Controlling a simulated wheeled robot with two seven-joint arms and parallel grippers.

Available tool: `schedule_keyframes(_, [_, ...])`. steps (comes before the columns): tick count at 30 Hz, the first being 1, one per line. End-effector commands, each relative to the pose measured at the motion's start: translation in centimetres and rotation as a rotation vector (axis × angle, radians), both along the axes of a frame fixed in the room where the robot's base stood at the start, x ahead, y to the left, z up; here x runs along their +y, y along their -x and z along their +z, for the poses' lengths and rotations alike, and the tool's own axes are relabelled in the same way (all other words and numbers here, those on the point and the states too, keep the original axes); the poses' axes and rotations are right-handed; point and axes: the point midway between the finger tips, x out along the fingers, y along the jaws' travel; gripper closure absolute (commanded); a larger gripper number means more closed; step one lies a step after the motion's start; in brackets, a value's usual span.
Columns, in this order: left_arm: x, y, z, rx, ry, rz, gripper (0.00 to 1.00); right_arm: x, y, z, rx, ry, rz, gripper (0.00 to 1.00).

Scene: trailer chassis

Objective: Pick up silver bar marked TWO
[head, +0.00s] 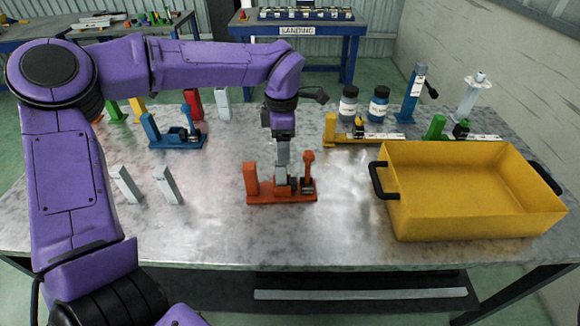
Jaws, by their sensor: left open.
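Two plain silver bars stand tilted on the left part of the metal table, one at the left (126,184) and one beside it (167,184). A third pale bar (222,103) stands further back next to a red block. No TWO marking is readable on any of them. My left gripper (284,176) points straight down at the orange clamp fixture (283,197), between its upright block and its lever. It is open. A grey piece shows below the purple wrist; I cannot tell whether it is finger or bar. My right gripper is out of view.
A yellow bin (470,192) with black handles fills the table's right side. A blue clamp fixture (178,138) stands back left, a yellow one (362,138) back right. Dark bottles (378,105) and a blue upright tool (412,95) stand behind. The front centre table is clear.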

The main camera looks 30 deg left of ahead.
Motion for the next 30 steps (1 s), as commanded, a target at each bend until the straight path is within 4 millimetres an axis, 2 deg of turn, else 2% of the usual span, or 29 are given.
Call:
schedule_keyframes(13, [0.5, -1.3, -7.1, 0.010, -0.004, 0.000, 0.38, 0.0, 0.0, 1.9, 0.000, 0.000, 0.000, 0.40])
schedule_keyframes(16, [0.5, -1.4, -7.8, 0.008, -0.004, 0.001, 0.38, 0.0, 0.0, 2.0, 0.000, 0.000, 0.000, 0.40])
schedule_keyframes(21, [0.4, -1.4, -7.8, 0.007, -0.004, -0.001, 0.38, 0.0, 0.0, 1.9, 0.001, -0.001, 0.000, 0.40])
schedule_keyframes(23, [0.4, -1.4, -7.8, 0.007, -0.004, -0.001, 0.55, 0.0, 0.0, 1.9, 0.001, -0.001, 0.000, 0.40])
schedule_keyframes(24, [0.4, -1.4, -7.8, 0.007, -0.004, -0.002, 0.68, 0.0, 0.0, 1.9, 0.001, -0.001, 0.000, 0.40])
schedule_keyframes(27, [0.4, -1.4, -7.8, 0.007, -0.004, -0.002, 0.98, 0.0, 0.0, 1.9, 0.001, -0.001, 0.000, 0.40])
schedule_keyframes(30, [0.4, -1.4, -7.8, 0.007, -0.004, -0.002, 0.98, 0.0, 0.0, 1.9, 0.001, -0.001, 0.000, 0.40])
